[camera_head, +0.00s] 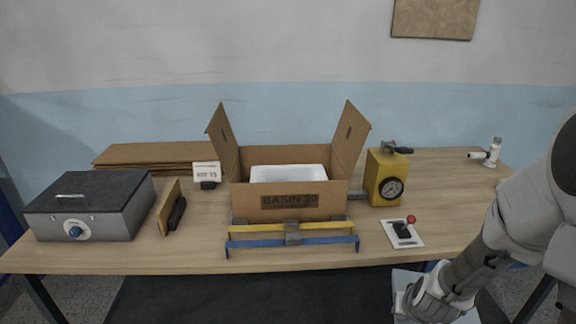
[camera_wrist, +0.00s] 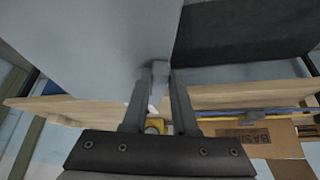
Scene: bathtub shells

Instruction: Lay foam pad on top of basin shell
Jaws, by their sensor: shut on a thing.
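My gripper (camera_head: 404,300) is low at the right, in front of the table's front edge. In the wrist view its fingers (camera_wrist: 160,75) are shut on the edge of a pale blue-grey foam pad (camera_wrist: 90,45), which fills the upper left. The pad (camera_head: 407,278) also shows in the head view, partly hidden behind my gripper and wrist. The white basin shell (camera_head: 289,174) sits inside an open cardboard box (camera_head: 250,196) marked BASIN 30; only its upper part shows above the front wall. The pad is apart from the box, to its right and nearer.
The box's side flaps (camera_head: 348,140) stand up. A blue and yellow bar frame (camera_head: 290,236) is before it. A yellow gauge unit (camera_head: 378,176) and a red-knobbed joystick (camera_head: 405,232) stand to its right. A grey case (camera_head: 90,210) and flat cardboard (camera_head: 150,154) are left.

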